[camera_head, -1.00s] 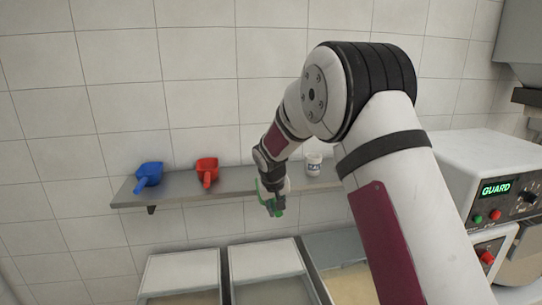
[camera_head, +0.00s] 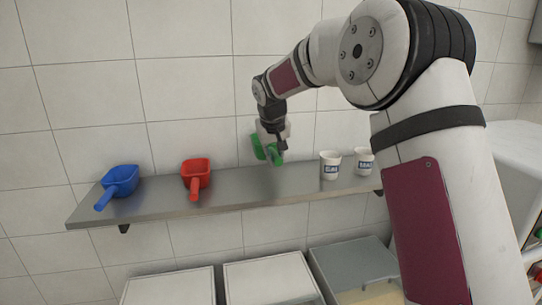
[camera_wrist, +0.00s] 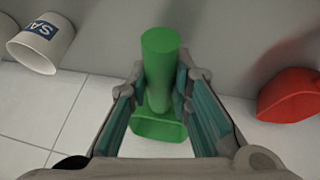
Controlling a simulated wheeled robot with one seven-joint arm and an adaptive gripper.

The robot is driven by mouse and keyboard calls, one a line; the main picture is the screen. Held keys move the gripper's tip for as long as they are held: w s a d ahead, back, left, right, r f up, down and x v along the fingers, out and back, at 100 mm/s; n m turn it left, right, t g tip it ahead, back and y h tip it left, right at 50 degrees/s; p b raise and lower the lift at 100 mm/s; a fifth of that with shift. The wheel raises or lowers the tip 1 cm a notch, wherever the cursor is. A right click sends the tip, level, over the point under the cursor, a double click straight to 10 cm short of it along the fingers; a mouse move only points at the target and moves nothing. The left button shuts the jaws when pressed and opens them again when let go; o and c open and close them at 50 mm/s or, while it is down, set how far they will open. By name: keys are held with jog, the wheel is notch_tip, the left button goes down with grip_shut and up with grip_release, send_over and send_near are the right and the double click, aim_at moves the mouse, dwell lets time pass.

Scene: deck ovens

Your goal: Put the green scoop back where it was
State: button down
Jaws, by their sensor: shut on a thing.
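The green scoop (camera_head: 259,146) is held in my gripper (camera_head: 277,152) over the wall shelf (camera_head: 235,195), in the gap between the red scoop and the white cups. The head view does not clearly show whether the scoop touches the shelf. The red scoop (camera_head: 195,173) lies on the shelf to the left, its handle toward the front edge. The blue scoop (camera_head: 121,180) lies farther left.
Two white cups with blue labels, a nearer one (camera_head: 329,166) and another (camera_head: 363,160), stand on the shelf right of my gripper. The tiled wall is close behind. Lidded bins (camera_head: 262,280) stand below. The shelf is clear between red scoop and cups.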

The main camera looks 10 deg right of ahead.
jog(key=shift+f, duration=3.8)
jog(key=c, duration=1.4)
grip_release()
jog(key=shift+o, duration=0.2)
jog(key=s+r, duration=1.5)
jog(key=r, duration=0.1)
jog(key=s+f+y, duration=0.1)
jog(key=s+f, duration=0.1)
jog(key=s, duration=1.2)
jog(key=s+f, duration=0.2)
jog(key=s, duration=1.3)
jog(key=shift+s+m+t+y, duration=0.3)
jog(key=shift+y, duration=0.1)
